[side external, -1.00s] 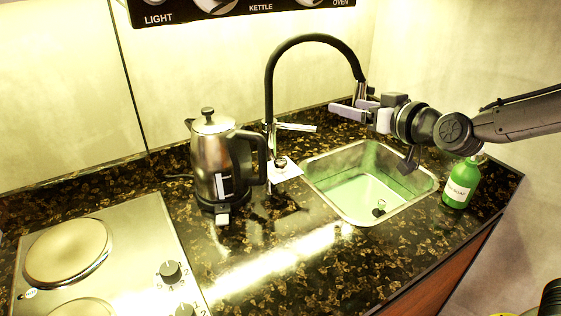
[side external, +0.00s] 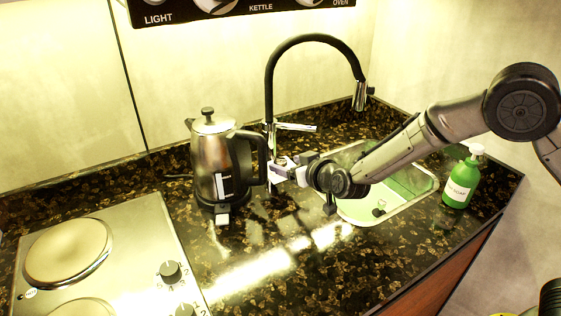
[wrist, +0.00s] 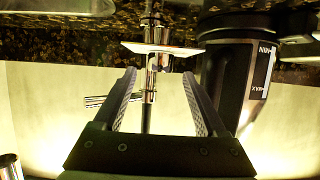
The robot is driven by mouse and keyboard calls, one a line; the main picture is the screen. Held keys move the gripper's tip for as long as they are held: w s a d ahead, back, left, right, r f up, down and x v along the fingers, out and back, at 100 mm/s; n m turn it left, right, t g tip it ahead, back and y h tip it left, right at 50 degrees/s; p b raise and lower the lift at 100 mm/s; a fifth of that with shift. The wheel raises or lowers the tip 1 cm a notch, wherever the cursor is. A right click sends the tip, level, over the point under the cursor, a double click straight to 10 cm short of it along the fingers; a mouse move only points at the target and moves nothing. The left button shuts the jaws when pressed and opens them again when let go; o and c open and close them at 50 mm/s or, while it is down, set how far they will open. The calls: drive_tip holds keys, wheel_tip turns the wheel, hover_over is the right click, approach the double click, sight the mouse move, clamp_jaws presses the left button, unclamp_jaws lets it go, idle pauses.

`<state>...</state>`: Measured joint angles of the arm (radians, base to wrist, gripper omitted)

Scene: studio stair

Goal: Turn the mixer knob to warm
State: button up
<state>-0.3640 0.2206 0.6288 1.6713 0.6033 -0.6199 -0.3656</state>
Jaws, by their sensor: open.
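The mixer knob is a small chrome knob (side external: 281,161) above a white plate, beside the base of the black-hosed tap. In the wrist view the knob (wrist: 161,61) shows against the white plate (wrist: 150,48), roughly between my fingertips. My gripper (side external: 279,171) is at the knob, and its two fingers stand apart in the wrist view (wrist: 158,75). Whether the fingers touch the knob cannot be told. The plate's markings and the knob's setting are too small to read.
A steel kettle (side external: 211,165) with a black handle stands just left of my gripper. The tap (side external: 268,90) with its chrome lever (side external: 297,127) rises behind. The sink (side external: 410,207) and a green soap bottle (side external: 459,184) are right. A hob (side external: 125,250) lies front left.

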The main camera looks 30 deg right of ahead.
sight(282, 162)
drive_tip(key=shift+x, duration=2.25)
drive_tip(key=shift+r, duration=0.1)
clamp_jaws()
